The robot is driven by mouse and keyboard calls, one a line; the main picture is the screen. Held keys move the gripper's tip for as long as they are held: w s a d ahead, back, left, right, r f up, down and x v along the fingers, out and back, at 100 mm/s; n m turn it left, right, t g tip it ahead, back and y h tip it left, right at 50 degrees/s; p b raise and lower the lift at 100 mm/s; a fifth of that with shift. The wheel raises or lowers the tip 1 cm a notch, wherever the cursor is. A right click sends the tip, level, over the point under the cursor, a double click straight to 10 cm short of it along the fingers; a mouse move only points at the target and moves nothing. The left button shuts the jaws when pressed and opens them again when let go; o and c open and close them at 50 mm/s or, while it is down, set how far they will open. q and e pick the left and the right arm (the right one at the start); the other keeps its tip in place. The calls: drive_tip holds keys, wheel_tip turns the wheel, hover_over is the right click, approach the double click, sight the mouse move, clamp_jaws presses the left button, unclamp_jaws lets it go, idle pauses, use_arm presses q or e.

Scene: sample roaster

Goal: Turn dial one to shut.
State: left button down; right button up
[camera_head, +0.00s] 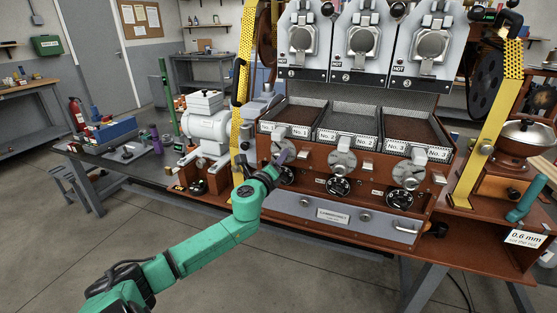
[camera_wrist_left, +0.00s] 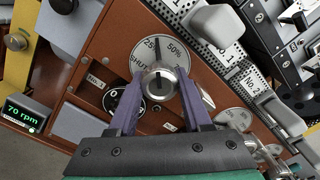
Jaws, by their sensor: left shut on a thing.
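Dial one (camera_wrist_left: 160,84) shows in the left wrist view on the brown roaster front: a silver knob over a round plate marked SHUT, 25, 50% and a partly covered 7-something. A dark pointer line lies between 25 and 50%. My left gripper (camera_wrist_left: 159,80) has its two purple fingers on either side of the knob and is shut on it. My right gripper is not in view.
Two similar dials (camera_head: 343,162) (camera_head: 409,173) sit to the right, with black handwheels (camera_head: 339,187) below the row. Bean trays (camera_head: 352,118) sit above. A yellow post (camera_head: 243,75) stands close left of my gripper. A 70 rpm display (camera_wrist_left: 23,116) shows at lower left in the wrist view.

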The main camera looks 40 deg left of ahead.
use_arm(q)
drive_tip(key=n, duration=0.3)
drive_tip(key=shift+r+n, duration=0.1)
drive_tip(key=shift+n, duration=0.3)
drive_tip(key=n, duration=0.3)
drive_tip(key=shift+n+p, duration=0.3)
drive_tip(key=shift+p, duration=0.1)
drive_tip(key=n+p, duration=0.1)
drive_tip(key=n, duration=0.3)
drive_tip(key=shift+n+p, duration=0.4)
drive_tip(key=shift+n, duration=1.3)
drive_tip(key=shift+c, duration=1.8)
unclamp_jaws()
